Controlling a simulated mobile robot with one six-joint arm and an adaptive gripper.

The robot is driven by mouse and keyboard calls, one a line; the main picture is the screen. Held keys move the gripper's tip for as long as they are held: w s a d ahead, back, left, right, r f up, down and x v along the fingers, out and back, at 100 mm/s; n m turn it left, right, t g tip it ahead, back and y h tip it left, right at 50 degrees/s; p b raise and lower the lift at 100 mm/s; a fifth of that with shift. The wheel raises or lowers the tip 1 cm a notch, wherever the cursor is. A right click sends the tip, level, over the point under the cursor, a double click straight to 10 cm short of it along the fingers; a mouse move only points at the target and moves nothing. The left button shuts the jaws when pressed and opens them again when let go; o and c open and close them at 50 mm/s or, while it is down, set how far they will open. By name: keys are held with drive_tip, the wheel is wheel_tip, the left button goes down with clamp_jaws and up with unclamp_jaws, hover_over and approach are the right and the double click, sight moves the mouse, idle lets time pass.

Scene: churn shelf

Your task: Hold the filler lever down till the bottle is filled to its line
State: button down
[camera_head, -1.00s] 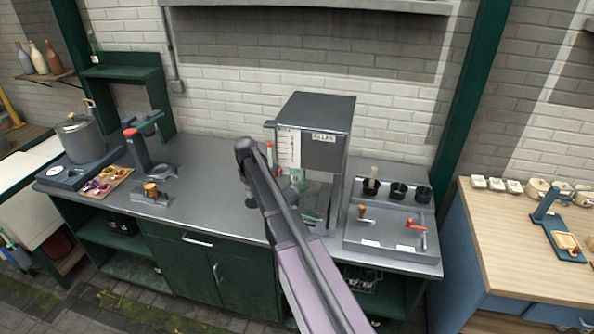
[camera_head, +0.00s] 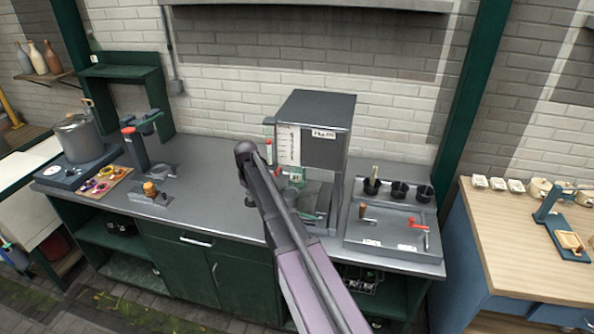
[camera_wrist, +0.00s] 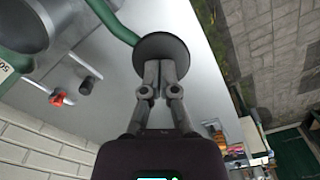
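The filler (camera_head: 325,148) is a dark grey box on a stand at the middle of the counter, with a white chart on its front. Something green (camera_head: 298,178) shows below the box, partly behind my arm; I cannot tell whether it is the bottle, and no fill line is readable. In the wrist view, a green curved bar (camera_wrist: 113,22) ends in a dark round knob (camera_wrist: 160,52), which looks like the lever. My gripper (camera_wrist: 160,68) has its fingers together, their tips over the knob. Contact is unclear. In the head view my arm hides the fingers.
A grey tray (camera_head: 390,250) with black cups (camera_head: 399,190) and a red-handled part (camera_head: 418,224) stands right of the filler. A pot (camera_head: 78,137) and a coloured-ring board (camera_head: 98,186) are at the left. The counter (camera_head: 215,190) left of the filler is mostly clear.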

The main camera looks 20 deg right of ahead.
drive_tip(key=shift+f, duration=0.15)
drive_tip(key=shift+f+b, duration=0.65)
drive_tip(key=shift+b, duration=0.15)
drive_tip(key=shift+f, duration=0.1)
drive_tip(key=shift+w+a+f+b, duration=0.1)
drive_tip(key=shift+f+b, duration=0.6)
drive_tip(key=shift+b, duration=0.1)
drive_tip(key=shift+f, duration=0.1)
drive_tip(key=shift+a+f+b, duration=0.1)
drive_tip(key=shift+f+b, duration=0.6)
drive_tip(key=shift+b, duration=0.1)
